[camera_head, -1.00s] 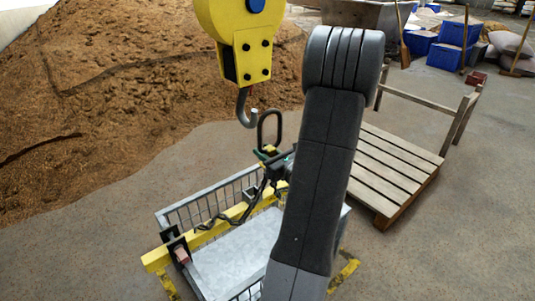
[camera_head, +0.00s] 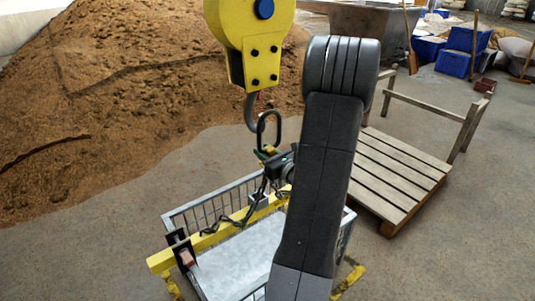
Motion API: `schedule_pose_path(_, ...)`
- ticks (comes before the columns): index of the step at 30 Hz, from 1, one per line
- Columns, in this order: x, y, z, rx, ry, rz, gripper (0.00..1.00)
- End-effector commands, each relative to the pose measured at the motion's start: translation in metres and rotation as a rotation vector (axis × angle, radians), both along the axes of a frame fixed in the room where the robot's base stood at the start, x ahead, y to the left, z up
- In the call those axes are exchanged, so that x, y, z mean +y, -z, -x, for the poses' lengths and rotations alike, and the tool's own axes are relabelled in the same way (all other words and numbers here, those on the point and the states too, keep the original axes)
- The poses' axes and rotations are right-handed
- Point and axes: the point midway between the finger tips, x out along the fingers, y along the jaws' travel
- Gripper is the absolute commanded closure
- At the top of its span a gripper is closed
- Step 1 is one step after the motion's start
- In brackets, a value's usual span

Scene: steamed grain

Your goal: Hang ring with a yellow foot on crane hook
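The dark oval ring (camera_head: 280,127) stands upright above its small yellow and green foot (camera_head: 266,152). My gripper (camera_head: 271,161) is at the foot and appears shut on it, though its fingers are small and partly hidden by my arm. The grey crane hook (camera_head: 249,112) hangs from the yellow hook block (camera_head: 252,62). The hook's lower curve overlaps the ring's left side in the picture. I cannot tell whether the hook passes through the ring or is only in front of or behind it.
A dark chain (camera_head: 240,222) runs from below the ring to a yellow beam (camera_head: 215,236) over a grey barred cart (camera_head: 190,215). A wooden pallet frame (camera_head: 400,175) stands to the right. A large brown grain heap (camera_head: 120,110) fills the left.

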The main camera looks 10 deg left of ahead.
Motion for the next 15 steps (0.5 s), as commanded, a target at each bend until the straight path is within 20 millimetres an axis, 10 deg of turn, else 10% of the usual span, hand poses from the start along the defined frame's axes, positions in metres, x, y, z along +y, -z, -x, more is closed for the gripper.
schedule_pose_path(15,0.012,-0.002,-0.013,-0.004,-0.001,-0.001,1.0)
